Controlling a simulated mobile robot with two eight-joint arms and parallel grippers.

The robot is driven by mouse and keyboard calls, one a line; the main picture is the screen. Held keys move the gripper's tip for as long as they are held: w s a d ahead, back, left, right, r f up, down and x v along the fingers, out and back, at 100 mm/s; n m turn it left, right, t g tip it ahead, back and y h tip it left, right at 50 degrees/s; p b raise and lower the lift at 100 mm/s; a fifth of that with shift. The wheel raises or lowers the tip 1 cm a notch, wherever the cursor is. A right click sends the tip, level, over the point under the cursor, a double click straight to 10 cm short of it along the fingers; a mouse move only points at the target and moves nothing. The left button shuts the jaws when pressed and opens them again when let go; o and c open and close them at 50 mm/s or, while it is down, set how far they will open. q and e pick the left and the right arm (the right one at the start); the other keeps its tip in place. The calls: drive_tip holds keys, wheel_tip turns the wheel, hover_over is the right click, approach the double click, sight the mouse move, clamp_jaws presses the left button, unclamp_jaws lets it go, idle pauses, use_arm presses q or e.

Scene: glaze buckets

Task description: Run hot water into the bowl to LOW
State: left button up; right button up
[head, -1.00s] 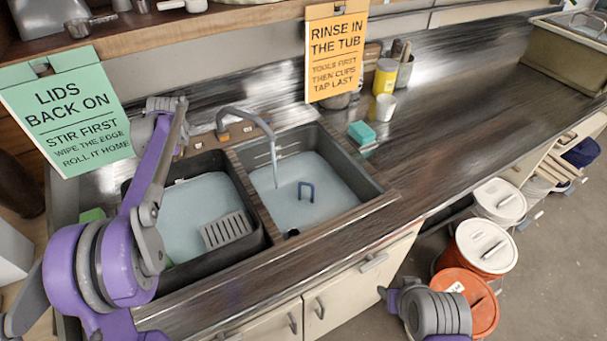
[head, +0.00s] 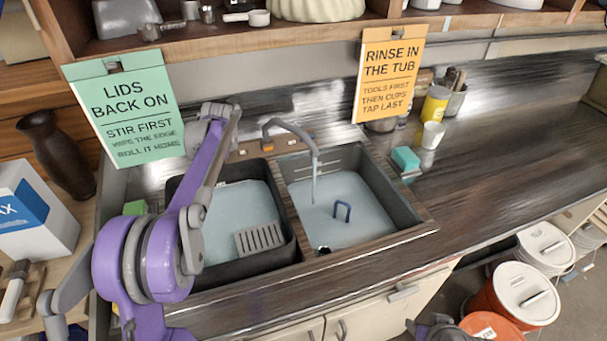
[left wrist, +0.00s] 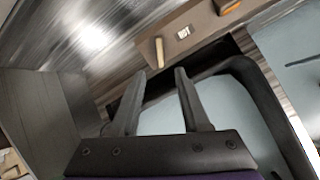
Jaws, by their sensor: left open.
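The sink bowl (head: 392,203) on the right holds pale bluish water. A thin stream falls into it from the grey curved tap (head: 292,123). No LOW mark is readable. The brown tap base (head: 285,144) stands behind the basins; the left wrist view shows a pale wooden lever (left wrist: 160,52), a small white label and an orange-brown knob (left wrist: 228,6) there. My left gripper (left wrist: 160,73) is open and empty, its fingertips pointing towards the lever, apparently apart from it. In the head view my left arm hides its fingers.
A dark tub (head: 284,262) with water and a grey slotted piece (head: 260,238) is left of the bowl. Two hanging signs, green (head: 128,108) and orange (head: 390,72), flank the tap. A teal sponge (head: 405,158) lies at right.

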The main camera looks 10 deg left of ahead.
use_arm(q)
drive_tip(key=w+a+f+m, duration=0.1)
drive_tip(key=w+f+m, duration=0.1)
drive_tip(key=m, duration=1)
drive_tip(key=w+a+f+m+g+b, duration=0.1)
drive_tip(key=f+m, duration=0.2)
drive_tip(key=m, duration=0.8)
drive_tip(key=w+a+f+m+g+b, duration=0.1)
drive_tip(key=w+f+m, duration=0.1)
drive_tip(key=m, duration=1)
drive_tip(key=shift+w+a+f+m, duration=0.1)
drive_tip(key=shift+w+f+m, duration=0.25)
drive_tip(key=shift+f, duration=0.2)
use_arm(e)
drive_tip(key=f, duration=0.1)
drive_tip(key=s+f, duration=0.1)
drive_tip(key=f, duration=0.1)
drive_tip(key=shift+s, duration=0.2)
